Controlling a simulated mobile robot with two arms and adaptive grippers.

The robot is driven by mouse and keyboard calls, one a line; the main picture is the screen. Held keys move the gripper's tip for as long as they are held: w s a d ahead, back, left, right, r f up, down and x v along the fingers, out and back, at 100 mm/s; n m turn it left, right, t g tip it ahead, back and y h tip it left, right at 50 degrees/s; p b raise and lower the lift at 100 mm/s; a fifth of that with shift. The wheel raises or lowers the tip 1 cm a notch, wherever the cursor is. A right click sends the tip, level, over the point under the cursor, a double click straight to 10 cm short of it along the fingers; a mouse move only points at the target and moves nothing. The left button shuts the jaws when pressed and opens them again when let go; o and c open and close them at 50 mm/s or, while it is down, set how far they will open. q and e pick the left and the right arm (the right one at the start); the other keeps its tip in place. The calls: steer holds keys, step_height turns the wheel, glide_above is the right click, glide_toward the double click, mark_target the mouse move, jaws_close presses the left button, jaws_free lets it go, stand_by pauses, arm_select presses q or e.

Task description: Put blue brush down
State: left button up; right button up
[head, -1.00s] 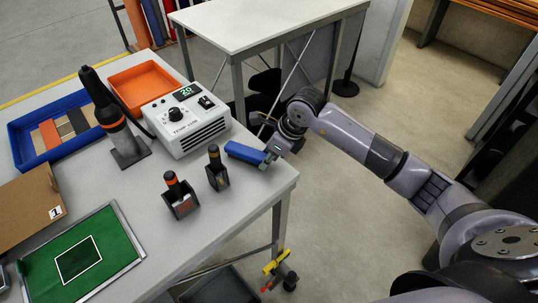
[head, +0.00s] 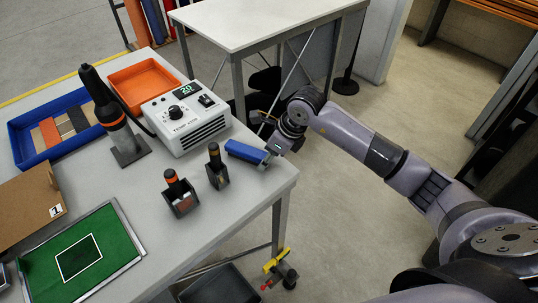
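The blue brush (head: 245,152) is a blue block at the right edge of the grey table (head: 150,203), to the right of the white heater unit. My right gripper (head: 268,156) is at the brush's right end, with its fingers at the brush. The fingers appear closed around that end, though they are small here. I cannot tell whether the brush touches the table top. My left gripper is not in view.
The white control box (head: 188,120) stands behind the brush. Two small black holders with tools (head: 179,195) (head: 217,168) stand in front. A green mat (head: 105,238), blue tray (head: 30,160) and orange tray (head: 140,80) lie left. Bare table surrounds the holders.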

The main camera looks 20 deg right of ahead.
steer(key=b+v, duration=0.2)
steer(key=v, duration=1)
steer(key=shift+a, duration=0.15)
